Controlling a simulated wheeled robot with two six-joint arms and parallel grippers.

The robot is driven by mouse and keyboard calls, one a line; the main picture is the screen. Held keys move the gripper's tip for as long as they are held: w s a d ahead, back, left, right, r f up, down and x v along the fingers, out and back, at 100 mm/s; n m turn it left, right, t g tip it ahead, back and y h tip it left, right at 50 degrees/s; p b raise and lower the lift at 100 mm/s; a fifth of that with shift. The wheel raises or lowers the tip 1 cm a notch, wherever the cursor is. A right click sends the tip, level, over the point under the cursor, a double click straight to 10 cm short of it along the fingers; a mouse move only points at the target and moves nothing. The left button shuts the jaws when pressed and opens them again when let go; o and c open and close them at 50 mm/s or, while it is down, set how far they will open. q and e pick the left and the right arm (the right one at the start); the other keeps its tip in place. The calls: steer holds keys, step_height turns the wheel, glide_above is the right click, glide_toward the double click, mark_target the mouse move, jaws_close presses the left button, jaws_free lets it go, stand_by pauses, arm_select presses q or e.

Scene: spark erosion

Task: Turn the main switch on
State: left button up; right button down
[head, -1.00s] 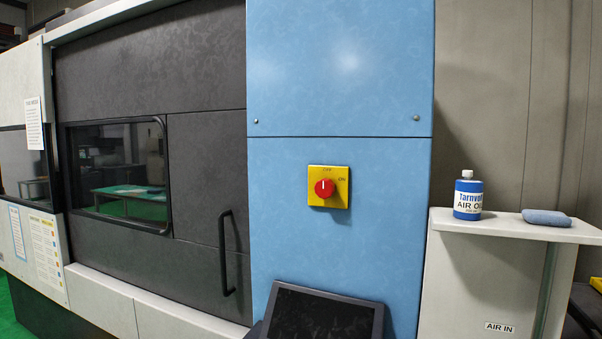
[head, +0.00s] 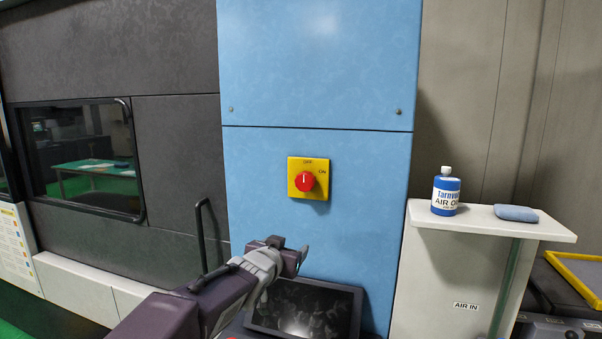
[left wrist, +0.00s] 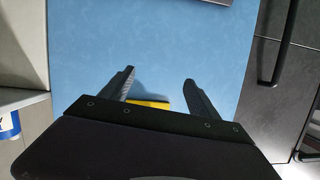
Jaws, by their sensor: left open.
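The main switch is a red rotary knob (head: 305,182) on a yellow plate (head: 322,166) on the blue cabinet panel. The knob's white mark points up, at OFF; ON is marked at the upper right. My left gripper (head: 289,249) is open and empty, below and slightly left of the switch in the head view. In the left wrist view its two fingers (left wrist: 158,76) stand apart before the blue panel. Part of the yellow plate (left wrist: 148,102) shows between them, the rest hidden by the gripper body; the knob is hidden there. My right gripper is not in view.
A dark tilted screen (head: 305,308) sits below the switch, close under my left arm. A black door handle (head: 202,235) is to the left. A shelf (head: 490,222) at the right holds a blue bottle (head: 446,196) and a folded cloth (head: 516,213). The panel around the switch is clear.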

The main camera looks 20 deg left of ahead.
mark_target(304, 182)
arm_select(q)
step_height(304, 182, up, 14)
steer(key=w+d+m+t, duration=0.1)
steer(key=t, duration=0.2)
steer(key=shift+h, duration=0.4)
steer(key=w+p, duration=0.1)
steer(key=w, duration=0.2)
steer(key=w+p, duration=0.2)
steer(key=w, duration=0.1)
steer(key=w+p, duration=0.1)
steer(key=w, duration=0.1)
steer(key=shift+w+d+f, duration=0.25)
steer(key=shift+w, duration=0.15)
steer(key=shift+w+f, duration=0.1)
steer(key=shift+w, duration=0.35)
steer(key=shift+a, duration=0.1)
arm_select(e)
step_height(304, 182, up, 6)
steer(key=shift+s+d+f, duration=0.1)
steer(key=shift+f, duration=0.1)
arm_select(q)
steer(key=shift+s, duration=0.1)
steer(key=c, duration=1.4)
steer(key=shift+o, duration=0.2)
